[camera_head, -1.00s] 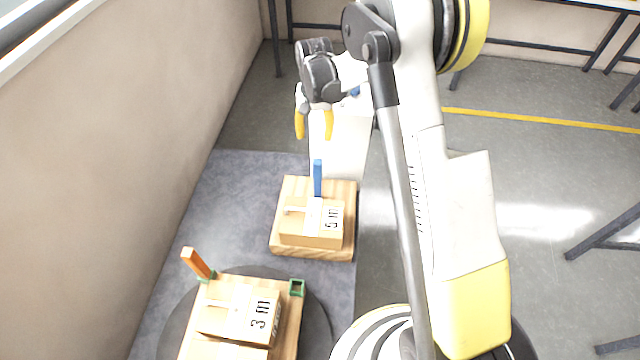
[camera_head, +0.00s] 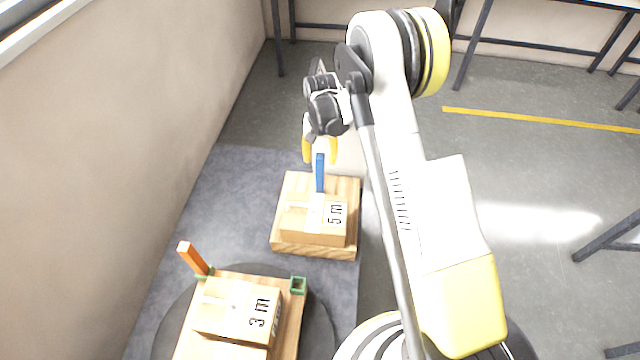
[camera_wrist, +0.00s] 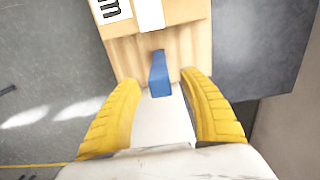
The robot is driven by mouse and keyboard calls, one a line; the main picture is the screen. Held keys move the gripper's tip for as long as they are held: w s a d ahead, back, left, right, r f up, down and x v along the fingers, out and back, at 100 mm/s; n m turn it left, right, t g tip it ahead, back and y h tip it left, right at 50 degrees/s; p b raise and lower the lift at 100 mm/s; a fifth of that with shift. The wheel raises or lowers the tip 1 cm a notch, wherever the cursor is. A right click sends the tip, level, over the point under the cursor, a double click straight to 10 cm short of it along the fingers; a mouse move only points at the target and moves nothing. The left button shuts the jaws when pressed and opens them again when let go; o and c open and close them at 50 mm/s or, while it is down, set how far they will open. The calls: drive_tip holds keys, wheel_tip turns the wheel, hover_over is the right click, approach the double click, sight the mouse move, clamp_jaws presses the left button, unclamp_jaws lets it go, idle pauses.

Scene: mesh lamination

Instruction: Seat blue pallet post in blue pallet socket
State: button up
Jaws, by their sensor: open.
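The blue pallet post (camera_head: 320,174) stands upright at the far edge of the wooden pallet (camera_head: 283,243) marked by a 5 m box. In the wrist view the post (camera_wrist: 159,74) shows between the two yellow fingers, with a gap on each side. My gripper (camera_head: 320,152) is open and points down at the post's top in the head view. Its fingers (camera_wrist: 160,85) are spread and hold nothing. I cannot make out a blue socket; the post's foot is partly hidden behind the box.
A 5 m box (camera_head: 300,228) sits on the far pallet. The nearer pallet (camera_head: 289,325) carries a 3 m box (camera_head: 225,308), a leaning orange post (camera_head: 192,257) and a green socket (camera_head: 298,285). A wall (camera_head: 130,140) runs along the left. Grey floor lies right of the pallets.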

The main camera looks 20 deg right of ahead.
drive_tip(key=shift+f, duration=0.2)
drive_tip(key=shift+c, duration=0.5)
clamp_jaws()
drive_tip(key=shift+r, duration=0.15)
